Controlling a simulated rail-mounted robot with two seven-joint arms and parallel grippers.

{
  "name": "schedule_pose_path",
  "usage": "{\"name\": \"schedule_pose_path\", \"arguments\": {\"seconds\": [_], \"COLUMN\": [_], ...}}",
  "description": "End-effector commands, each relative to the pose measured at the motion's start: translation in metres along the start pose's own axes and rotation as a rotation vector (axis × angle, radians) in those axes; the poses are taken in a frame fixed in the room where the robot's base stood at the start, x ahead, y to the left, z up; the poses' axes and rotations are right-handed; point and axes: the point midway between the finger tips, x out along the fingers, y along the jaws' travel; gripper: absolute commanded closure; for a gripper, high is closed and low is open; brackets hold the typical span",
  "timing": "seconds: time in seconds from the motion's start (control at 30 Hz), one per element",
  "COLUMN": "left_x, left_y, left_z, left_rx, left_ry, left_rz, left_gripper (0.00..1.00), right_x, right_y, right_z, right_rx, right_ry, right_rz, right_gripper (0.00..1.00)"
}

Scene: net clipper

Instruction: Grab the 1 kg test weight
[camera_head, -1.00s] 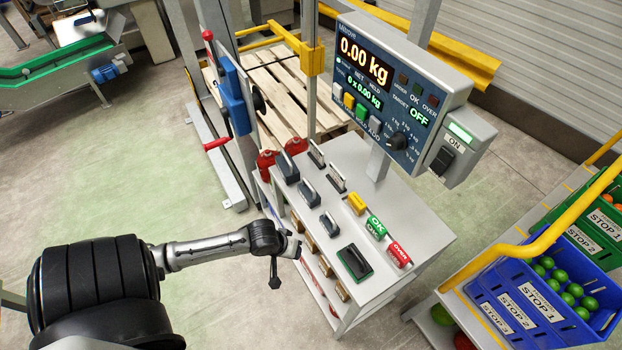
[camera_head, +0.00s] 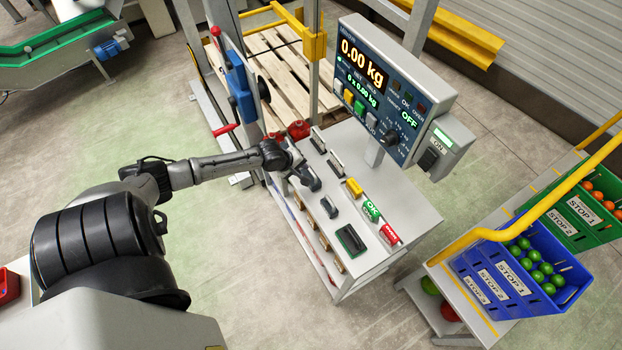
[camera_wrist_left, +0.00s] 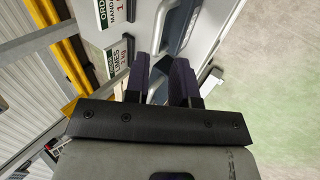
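Several dark grey weights with handles stand on the scale cart's pale top (camera_head: 385,185). Two (camera_head: 318,143) (camera_head: 336,165) are at the back, and a small one (camera_head: 329,207) is in front of my left gripper (camera_head: 307,181). No mark readable here tells which is the 1 kg test weight. My left gripper is over the left side of the top, among the weights, and partly hides what is below it. In the left wrist view its two dark fingers (camera_wrist_left: 172,80) are apart. My right gripper is not in view.
A scale display (camera_head: 375,90) reading 0.00 kg stands at the back of the cart. Yellow, green and red blocks (camera_head: 371,210) and a dark pad (camera_head: 350,240) occupy its front right. Blue crates (camera_head: 520,280) stand to the right. A red lever (camera_head: 224,130) is at the left.

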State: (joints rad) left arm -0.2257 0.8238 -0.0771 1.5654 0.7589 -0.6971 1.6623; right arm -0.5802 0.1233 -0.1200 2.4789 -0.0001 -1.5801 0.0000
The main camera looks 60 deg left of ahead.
Motion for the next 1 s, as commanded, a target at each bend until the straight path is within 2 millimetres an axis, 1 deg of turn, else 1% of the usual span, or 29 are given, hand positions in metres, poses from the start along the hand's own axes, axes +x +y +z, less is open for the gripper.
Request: {"name": "schedule_pose_path", "arguments": {"seconds": [0.03,0.13,0.37,0.47,0.73,0.83,1.0], "left_x": [0.008,0.018,0.028,0.035,0.068,0.075,0.078], "left_y": [0.0,0.0,0.0,0.002,0.003,0.003,0.003], "left_z": [0.0,0.0,0.001,0.001,0.003,0.003,0.003], "left_rx": [-0.002,-0.002,0.001,0.0,0.0,0.001,0.002], "left_ry": [0.0,-0.001,-0.001,0.0,0.0,-0.001,0.0], "left_rz": [0.0,0.001,0.0,0.0,0.0,0.0,0.0], "left_gripper": [0.76,0.76,0.76,0.76,0.76,0.76,0.76], "right_x": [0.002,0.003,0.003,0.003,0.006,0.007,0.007], "right_y": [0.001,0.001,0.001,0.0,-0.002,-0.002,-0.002], "right_z": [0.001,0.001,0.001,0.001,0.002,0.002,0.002], "right_rx": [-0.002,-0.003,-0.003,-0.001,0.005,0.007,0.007], "right_ry": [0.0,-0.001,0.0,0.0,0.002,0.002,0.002], "right_rz": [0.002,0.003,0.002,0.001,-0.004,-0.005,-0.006], "right_gripper": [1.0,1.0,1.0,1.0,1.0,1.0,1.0]}}
